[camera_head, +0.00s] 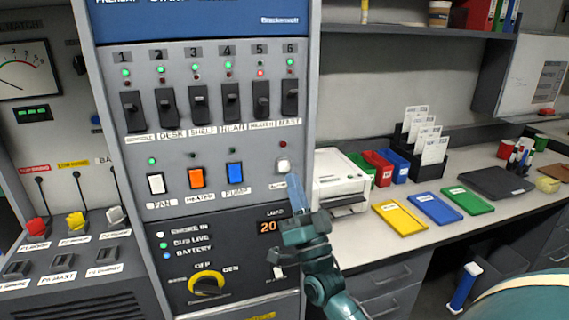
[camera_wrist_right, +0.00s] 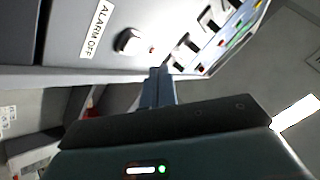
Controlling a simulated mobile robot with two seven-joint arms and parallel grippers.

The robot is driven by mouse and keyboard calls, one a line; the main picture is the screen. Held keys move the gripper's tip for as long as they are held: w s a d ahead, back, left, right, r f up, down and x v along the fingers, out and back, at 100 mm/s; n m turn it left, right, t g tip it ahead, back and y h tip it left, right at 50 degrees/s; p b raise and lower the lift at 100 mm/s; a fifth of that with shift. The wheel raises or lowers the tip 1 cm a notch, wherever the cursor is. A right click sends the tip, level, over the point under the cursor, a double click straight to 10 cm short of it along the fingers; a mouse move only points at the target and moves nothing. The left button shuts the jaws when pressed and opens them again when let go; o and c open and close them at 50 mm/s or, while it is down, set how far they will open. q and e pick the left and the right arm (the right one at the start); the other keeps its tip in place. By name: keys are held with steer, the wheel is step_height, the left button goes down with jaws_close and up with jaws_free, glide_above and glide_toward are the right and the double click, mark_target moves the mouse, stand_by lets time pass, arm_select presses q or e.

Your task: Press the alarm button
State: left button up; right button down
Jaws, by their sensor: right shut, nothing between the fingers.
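The alarm button (camera_head: 283,166) is a small white push button at the lower right of the grey panel. In the right wrist view the white alarm button (camera_wrist_right: 128,41) stands out from the panel beside a label reading "ALARM OFF" (camera_wrist_right: 96,30). My right gripper (camera_head: 293,182) is shut and empty. Its fingertips are just below and slightly right of the button in the head view and partly cover its label. In the right wrist view the fingertips (camera_wrist_right: 160,72) appear apart from the button. My left gripper is not in view.
Orange heater (camera_head: 196,178) and blue pump (camera_head: 235,173) switches sit left of the button, with a row of black levers (camera_head: 199,105) above. A yellow-ringed knob (camera_head: 207,284) is below. A counter with a white printer (camera_head: 340,176) and coloured trays (camera_head: 400,217) stands right.

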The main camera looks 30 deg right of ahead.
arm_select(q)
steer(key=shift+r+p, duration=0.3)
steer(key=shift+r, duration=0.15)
arm_select(e)
steer(key=shift+s+a, duration=0.25)
steer(key=shift+s, duration=0.9)
steer(key=s+a+f+n+g+y, duration=0.25)
steer(key=a+f+n+g, duration=0.2)
steer(key=f, duration=0.45)
steer(key=s+a+f+n+g+y, duration=0.1)
steer(key=a+f+n+g+y, duration=0.3)
steer(key=f, duration=0.5)
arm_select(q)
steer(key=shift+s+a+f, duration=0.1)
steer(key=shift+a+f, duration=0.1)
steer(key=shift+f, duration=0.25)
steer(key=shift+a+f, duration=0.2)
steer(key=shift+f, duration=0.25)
arm_select(e)
steer(key=s+a+f+n+g, duration=0.1)
steer(key=s+a+f+g, duration=0.2)
steer(key=s+f, duration=0.4)
steer(key=s+a+f+n+g, duration=0.2)
steer(key=s+a+f+g, duration=0.1)
steer(key=s+f+g, duration=0.2)
step_height(320, 180, down, 3)
steer(key=shift+s+a+r, duration=0.1)
steer(key=shift+s+a, duration=0.3)
steer(key=shift+s, duration=0.65)
